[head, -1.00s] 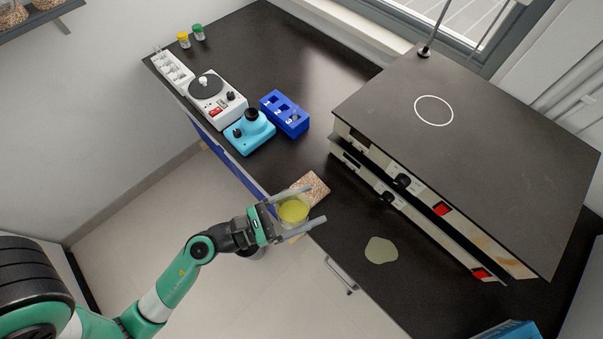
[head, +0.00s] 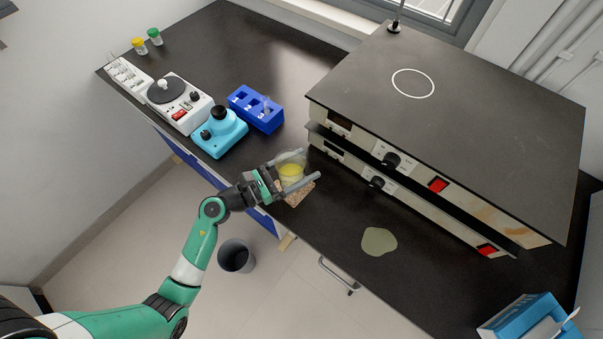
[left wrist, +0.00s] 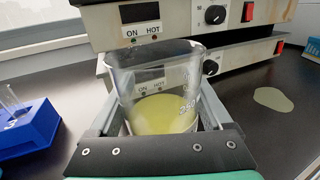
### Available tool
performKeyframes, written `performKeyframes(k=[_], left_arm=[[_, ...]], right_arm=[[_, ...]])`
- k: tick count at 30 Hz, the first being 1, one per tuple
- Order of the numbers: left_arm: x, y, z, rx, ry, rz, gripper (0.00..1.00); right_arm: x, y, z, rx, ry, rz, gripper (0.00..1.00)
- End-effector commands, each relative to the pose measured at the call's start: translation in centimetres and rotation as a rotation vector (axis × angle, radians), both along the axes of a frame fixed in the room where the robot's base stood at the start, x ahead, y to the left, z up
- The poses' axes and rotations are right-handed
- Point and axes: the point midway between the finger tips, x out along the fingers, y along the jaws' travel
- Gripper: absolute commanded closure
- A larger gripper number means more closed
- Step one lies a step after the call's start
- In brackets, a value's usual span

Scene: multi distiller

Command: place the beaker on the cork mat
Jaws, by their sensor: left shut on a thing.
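A clear glass beaker with yellow liquid (head: 290,172) is held between the fingers of my left gripper (head: 295,172), which is shut on it. The beaker looks close to upright. It also shows in the left wrist view (left wrist: 160,110), between the two fingers. The cork mat (head: 297,193) lies on the black bench near its front edge, partly hidden by the gripper and beaker. The beaker appears over the mat's far part in the head view; I cannot tell whether it touches the mat. My right gripper is not in view.
Stacked hot plates (head: 440,120) stand just behind the beaker. A blue numbered block (head: 256,110), a light-blue device (head: 220,134) and a white stirrer (head: 180,104) stand to the left. A pale puddle (head: 379,241) lies to the right. A blue box (head: 525,315) is at lower right.

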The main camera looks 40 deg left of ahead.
Motion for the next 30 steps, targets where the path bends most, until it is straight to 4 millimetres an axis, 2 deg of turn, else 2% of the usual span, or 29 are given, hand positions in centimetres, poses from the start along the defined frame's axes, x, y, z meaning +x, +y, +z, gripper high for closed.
performKeyframes(k=[4,9,21,22,24,25,30], left_arm=[[0.5,0.4,-0.8,0.000,-0.001,0.001,0.86],[0.7,0.5,-3.9,-0.001,0.001,0.000,0.86],[0.6,0.5,-4.3,0.000,-0.001,0.000,0.86],[0.6,0.5,-4.3,0.000,0.000,0.000,0.15],[0.6,0.5,-4.2,0.000,0.000,0.000,0.03],[0.6,0.5,-4.2,0.000,0.000,0.000,0.00],[0.6,0.5,-4.2,0.000,0.000,0.000,0.00]], right_arm=[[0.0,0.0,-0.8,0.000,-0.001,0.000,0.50],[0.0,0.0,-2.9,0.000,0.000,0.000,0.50],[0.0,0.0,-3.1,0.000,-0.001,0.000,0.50],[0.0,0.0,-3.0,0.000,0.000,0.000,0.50],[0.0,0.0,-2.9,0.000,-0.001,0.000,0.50],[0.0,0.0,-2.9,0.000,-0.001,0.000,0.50],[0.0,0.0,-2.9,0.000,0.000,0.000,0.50]])
